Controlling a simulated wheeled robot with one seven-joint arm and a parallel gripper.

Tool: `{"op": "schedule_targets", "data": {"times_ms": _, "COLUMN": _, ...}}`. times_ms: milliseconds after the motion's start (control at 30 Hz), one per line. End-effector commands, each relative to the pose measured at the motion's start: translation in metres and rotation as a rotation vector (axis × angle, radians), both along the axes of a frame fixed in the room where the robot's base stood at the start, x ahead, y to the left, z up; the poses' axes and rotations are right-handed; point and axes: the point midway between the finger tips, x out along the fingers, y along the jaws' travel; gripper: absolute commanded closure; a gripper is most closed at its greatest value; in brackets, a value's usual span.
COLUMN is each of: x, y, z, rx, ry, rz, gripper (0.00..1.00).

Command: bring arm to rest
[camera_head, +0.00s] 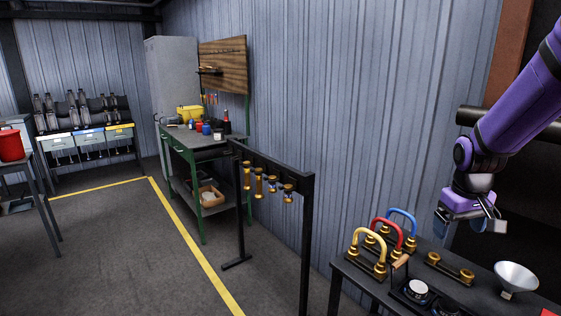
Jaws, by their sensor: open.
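My purple arm (515,105) comes in from the upper right. My gripper (477,226) hangs from its end, above the dark table (352,277) at the lower right. The jaws are open and I see nothing between them. The gripper appears apart from the objects on the table, to the right of the blue-handled piece (403,216).
The table carries a yellow-handled piece (366,243), a red-handled piece (385,225), a brass-ended bar (449,268) and a white funnel (516,277). A black rack (307,230) stands left of it. A green workbench (186,146) stands farther back. The floor at left centre is clear.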

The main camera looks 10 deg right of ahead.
Motion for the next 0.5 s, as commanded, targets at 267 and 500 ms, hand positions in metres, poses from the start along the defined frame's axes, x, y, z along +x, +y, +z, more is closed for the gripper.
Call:
{"op": "schedule_targets", "data": {"times_ms": 267, "x": -0.032, "y": 0.059, "z": 0.067, "rx": -0.038, "ry": -0.106, "rz": 0.014, "gripper": 0.12}}
{"op": "schedule_targets", "data": {"times_ms": 500, "x": -0.074, "y": 0.102, "z": 0.109, "rx": -0.024, "ry": -0.203, "rz": 0.027, "gripper": 0.12}}
